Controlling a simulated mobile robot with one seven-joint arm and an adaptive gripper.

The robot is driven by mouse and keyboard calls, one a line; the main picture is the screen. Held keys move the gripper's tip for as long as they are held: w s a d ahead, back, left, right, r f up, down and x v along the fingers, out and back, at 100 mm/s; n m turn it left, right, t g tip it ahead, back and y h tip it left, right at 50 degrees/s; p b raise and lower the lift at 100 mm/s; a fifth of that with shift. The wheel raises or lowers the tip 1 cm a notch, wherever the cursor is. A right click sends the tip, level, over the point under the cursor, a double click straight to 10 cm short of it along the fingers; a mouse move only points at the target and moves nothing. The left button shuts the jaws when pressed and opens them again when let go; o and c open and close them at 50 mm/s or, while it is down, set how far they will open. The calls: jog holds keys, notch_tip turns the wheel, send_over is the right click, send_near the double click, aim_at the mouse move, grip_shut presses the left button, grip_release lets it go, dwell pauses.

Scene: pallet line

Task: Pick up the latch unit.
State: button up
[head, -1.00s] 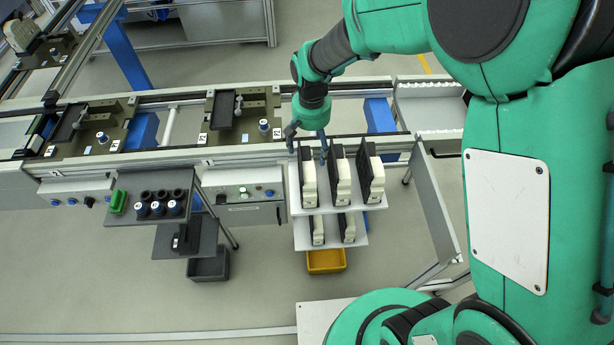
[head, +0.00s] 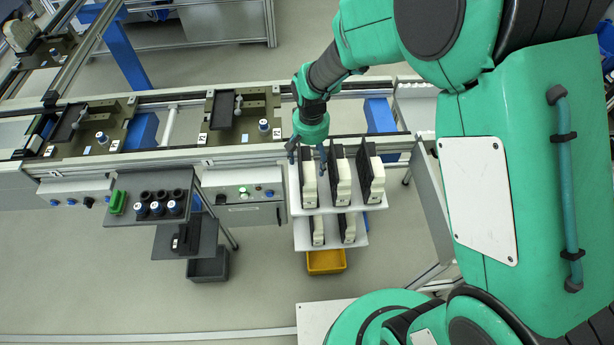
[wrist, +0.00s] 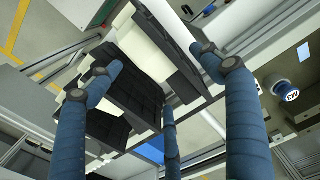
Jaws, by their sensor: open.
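Several latch units, black at the back with cream fronts, stand upright on a white two-level rack (head: 295,211). Three are in the upper row, and the leftmost latch unit (head: 310,184) is right below my gripper (head: 306,156). My gripper is open, with its blue fingers spread to either side of the top of that unit. In the wrist view my gripper (wrist: 160,78) has its fingers apart, and black and cream units show beyond and between them. I cannot tell whether any finger touches a unit.
A conveyor rail (head: 235,153) runs behind the rack, carrying pallets with small parts. To the left are a grey tray (head: 125,208) of blue-topped and dark cylinders and a control box (head: 250,214). A yellow bin (head: 326,262) sits under the rack. A grey panel (head: 436,200) stands at right.

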aim_at(310, 164)
jog(key=shift+f, duration=1.85)
jog(key=c, duration=2)
jog(key=shift+r, duration=0.1)
jog(key=shift+r, duration=4.95)
